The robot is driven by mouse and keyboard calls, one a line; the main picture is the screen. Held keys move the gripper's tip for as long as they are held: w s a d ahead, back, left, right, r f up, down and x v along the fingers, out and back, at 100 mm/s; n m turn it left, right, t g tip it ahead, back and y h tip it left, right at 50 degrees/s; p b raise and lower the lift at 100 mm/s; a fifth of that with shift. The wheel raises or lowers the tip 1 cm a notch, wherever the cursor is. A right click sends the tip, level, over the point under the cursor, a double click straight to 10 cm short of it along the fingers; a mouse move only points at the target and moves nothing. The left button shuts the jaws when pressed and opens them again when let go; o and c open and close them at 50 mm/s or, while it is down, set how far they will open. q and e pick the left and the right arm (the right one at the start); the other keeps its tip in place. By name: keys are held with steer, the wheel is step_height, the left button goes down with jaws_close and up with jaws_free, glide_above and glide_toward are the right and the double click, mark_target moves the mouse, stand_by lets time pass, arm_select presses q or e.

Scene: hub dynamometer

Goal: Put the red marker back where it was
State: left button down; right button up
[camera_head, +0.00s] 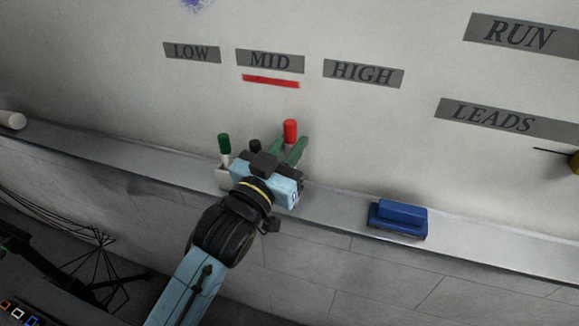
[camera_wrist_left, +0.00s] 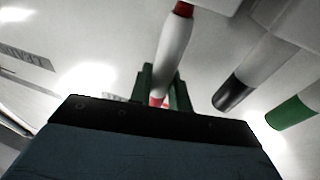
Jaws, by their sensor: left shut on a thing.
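The red marker (camera_head: 290,131) is upright between the green fingers of my left gripper (camera_head: 287,148), its red cap showing above them. In the left wrist view, its white body (camera_wrist_left: 174,52) runs between the shut fingers (camera_wrist_left: 164,90). Its red far end shows uncovered, close to a pale block. A green-capped marker (camera_head: 224,146) and a black-capped marker (camera_head: 255,146) stand left of it in a pale holder (camera_head: 224,178) on the ledge. My gripper hides most of the holder. My right gripper is not in view.
The whiteboard carries LOW, MID (camera_head: 270,62) and HIGH labels, with a red line (camera_head: 271,81) under MID. A blue eraser (camera_head: 398,218) lies on the ledge (camera_head: 335,208) to the right. The ledge between holder and eraser is clear. A white cylinder (camera_head: 12,120) lies far left.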

arm_select(q)
steer(key=shift+s+a+f, duration=0.1)
steer(key=shift+f, duration=2.55)
steer(key=shift+f+b, duration=0.1)
steer(key=shift+b, duration=0.2)
steer(key=c, duration=1.3)
jaws_free()
steer(key=v, duration=1.2)
steer(key=shift+b, duration=0.35)
